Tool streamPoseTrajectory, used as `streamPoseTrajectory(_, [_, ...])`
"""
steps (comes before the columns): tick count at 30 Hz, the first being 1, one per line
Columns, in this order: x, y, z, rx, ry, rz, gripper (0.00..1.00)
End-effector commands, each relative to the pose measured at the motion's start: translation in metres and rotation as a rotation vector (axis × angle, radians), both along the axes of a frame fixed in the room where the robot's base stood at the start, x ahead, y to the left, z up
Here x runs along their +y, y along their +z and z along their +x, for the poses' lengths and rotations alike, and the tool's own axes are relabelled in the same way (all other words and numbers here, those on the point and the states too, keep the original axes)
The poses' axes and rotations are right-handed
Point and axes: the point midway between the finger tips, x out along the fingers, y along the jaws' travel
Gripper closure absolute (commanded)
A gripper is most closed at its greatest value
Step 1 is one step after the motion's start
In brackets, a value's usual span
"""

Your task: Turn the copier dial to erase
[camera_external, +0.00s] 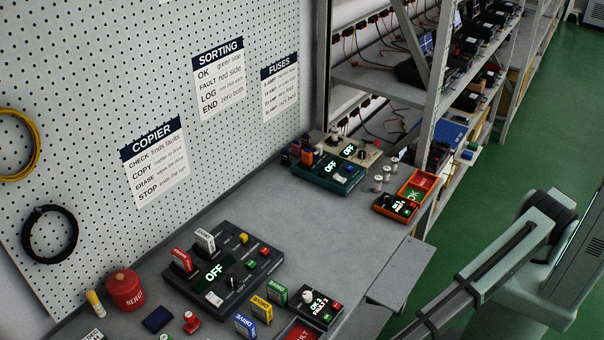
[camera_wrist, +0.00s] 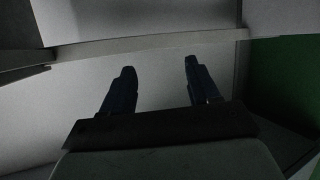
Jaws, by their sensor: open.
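The copier (camera_external: 223,268) is a black box on the bench at the lower left in the external view. Its screen reads OFF. A red drive (camera_external: 182,260) and a white drive (camera_external: 206,240) stand upright in its back. A small dark knob, which looks like the dial (camera_external: 234,283), sits below the screen; its pointer and labels are too small to read. In the wrist view my gripper (camera_wrist: 158,64) is open and empty, its two dark fingers apart before a plain grey surface. The copier is not seen there. My arm is at the lower right in the external view, well away from the copier.
A red reject container (camera_external: 125,290) stands left of the copier. Yellow (camera_external: 262,308) and green (camera_external: 277,291) drives and a small black tester (camera_external: 315,308) are in front of it. A teal device (camera_external: 327,174) is farther back. The bench middle is clear. A pegboard rises behind.

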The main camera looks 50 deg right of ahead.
Motion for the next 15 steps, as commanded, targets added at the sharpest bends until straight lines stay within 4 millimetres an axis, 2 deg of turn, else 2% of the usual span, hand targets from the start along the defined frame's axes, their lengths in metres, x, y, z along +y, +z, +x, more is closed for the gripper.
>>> streamPoseTrajectory(1, [0.037, 0.024, -0.023, -0.04, 0.066, 0.024, 0.4])
streamPoseTrajectory(6, [0.112, 0.101, -0.078, -0.139, 0.2, 0.095, 0.4])
streamPoseTrajectory(9, [0.146, 0.148, -0.099, -0.172, 0.231, 0.138, 0.4])
streamPoseTrajectory(12, [0.175, 0.196, -0.111, -0.185, 0.23, 0.183, 0.4])
streamPoseTrajectory(15, [0.196, 0.245, -0.11, -0.169, 0.195, 0.23, 0.4])
